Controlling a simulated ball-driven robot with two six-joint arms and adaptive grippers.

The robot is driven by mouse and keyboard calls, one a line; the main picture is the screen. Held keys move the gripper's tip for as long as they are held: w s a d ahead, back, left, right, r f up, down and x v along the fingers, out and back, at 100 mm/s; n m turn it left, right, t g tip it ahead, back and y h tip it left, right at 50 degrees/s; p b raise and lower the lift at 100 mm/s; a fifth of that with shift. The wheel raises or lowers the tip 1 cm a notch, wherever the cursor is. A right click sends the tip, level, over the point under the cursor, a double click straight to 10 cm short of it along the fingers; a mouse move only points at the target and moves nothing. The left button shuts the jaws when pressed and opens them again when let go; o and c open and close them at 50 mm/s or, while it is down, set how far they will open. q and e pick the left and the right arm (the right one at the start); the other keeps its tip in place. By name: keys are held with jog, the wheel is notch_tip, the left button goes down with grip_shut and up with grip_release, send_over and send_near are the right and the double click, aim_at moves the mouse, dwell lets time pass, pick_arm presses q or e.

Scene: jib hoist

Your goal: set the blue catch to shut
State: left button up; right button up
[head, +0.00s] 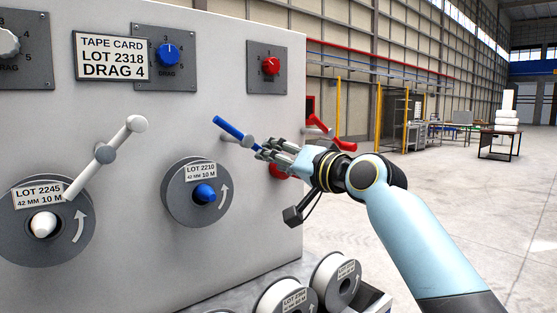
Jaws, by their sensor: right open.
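The blue catch (231,128) is a lever on the upright panel, above the reel marked LOT 2210 (178,208). Its blue arm slants from upper left down to the right, toward a grey pivot. My right gripper (261,152) comes in from the right and is open. Its fingertips are at the lower right end of the blue catch, around or just in front of it; I cannot tell whether they touch. The fingers partly hide that end and the pivot. My left gripper is not in view.
A white catch (121,140) stands over the LOT 2245 reel (82,245). A red catch (335,140) is behind my right gripper. Blue (167,55) and red (270,66) drag knobs sit above. Spare reels (337,284) stand below. The floor to the right is open.

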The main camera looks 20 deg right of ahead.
jog(key=shift+c, duration=0.2)
grip_shut()
jog(key=shift+d+r, duration=0.1)
dwell(0.4)
jog(key=n, duration=0.1)
jog(key=r+n, duration=0.1)
jog(key=n, duration=0.2)
jog(key=shift+w+d+r, duration=0.15)
jog(key=shift+d+r, duration=0.2)
jog(key=r+n, duration=0.2)
jog(key=n, duration=0.1)
jog(key=shift+d+n+b, duration=0.1)
jog(key=shift+n+b, duration=0.2)
jog(key=shift+b, duration=0.1)
jog(key=r+n, duration=0.1)
jog(key=n, duration=0.2)
jog(key=shift+r+n, duration=0.3)
jog(key=shift+r, duration=0.1)
jog(key=shift+s+a+r+n, duration=0.1)
jog(key=shift+a+r+n, duration=0.2)
jog(key=shift+n, duration=0.5)
jog(key=shift+s+a+r+n, duration=0.1)
jog(key=shift+a+r+n, duration=0.2)
jog(key=shift+n, duration=0.5)
jog(key=shift+s+a+r+n, duration=0.15)
jog(key=shift+r+n, duration=0.25)
jog(key=shift+n, duration=0.4)
jog(key=shift+w, duration=0.1)
